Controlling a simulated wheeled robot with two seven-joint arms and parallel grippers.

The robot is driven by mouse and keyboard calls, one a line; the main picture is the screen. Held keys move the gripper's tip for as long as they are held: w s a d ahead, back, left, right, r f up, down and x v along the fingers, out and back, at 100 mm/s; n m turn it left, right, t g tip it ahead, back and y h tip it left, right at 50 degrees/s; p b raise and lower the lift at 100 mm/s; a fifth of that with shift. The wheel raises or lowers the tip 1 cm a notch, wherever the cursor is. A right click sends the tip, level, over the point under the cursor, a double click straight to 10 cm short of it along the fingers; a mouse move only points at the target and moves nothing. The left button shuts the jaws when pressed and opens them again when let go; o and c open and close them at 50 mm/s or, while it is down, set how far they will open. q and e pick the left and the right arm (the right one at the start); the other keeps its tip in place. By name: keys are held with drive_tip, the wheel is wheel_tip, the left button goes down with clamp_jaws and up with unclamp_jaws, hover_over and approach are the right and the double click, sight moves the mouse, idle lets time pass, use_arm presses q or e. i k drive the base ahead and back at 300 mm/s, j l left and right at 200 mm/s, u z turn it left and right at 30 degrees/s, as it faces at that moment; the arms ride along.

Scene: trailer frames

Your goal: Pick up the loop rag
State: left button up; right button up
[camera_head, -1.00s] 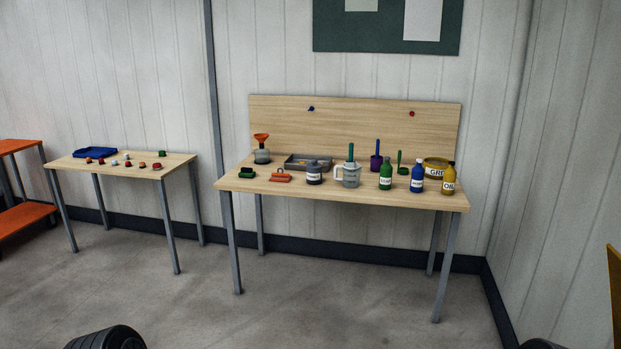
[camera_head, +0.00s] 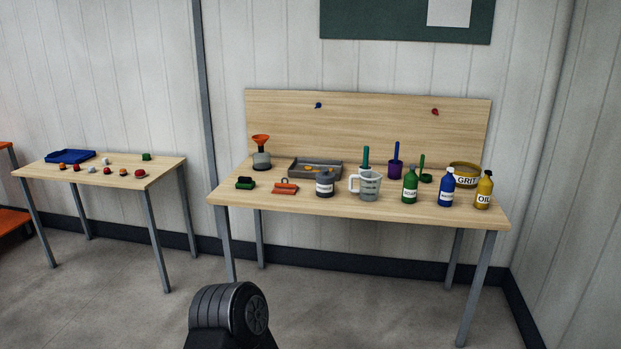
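A small orange-red folded piece (camera_head: 285,188) with a loop-like top lies near the front of the workbench, left of the middle. It looks like the loop rag, though it is small at this distance. A green and dark block (camera_head: 245,183) lies just left of it, and a dark labelled jar (camera_head: 325,184) stands to its right. Neither gripper is in view. A dark rounded part of my own arm shows at the bottom, well short of the bench.
The workbench (camera_head: 400,217) also holds a funnel on a container (camera_head: 261,152), a grey tray (camera_head: 318,171), a jug (camera_head: 367,186), several bottles and a grit tub (camera_head: 465,174). A smaller table (camera_head: 150,172) stands left. Floor before the bench is clear.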

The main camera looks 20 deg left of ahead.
sight(282, 188)
drive_tip(key=i+j, duration=0.65)
drive_tip(key=j, duration=0.15)
drive_tip(key=i+j+z, duration=0.1)
drive_tip(key=i+j, duration=0.2)
drive_tip(key=j, duration=0.15)
drive_tip(key=i+j, duration=0.3)
drive_tip(key=i+j+z, duration=0.1)
drive_tip(key=i+j, duration=0.25)
drive_tip(key=j, duration=0.2)
drive_tip(key=i+j, duration=0.25)
drive_tip(key=j, duration=0.2)
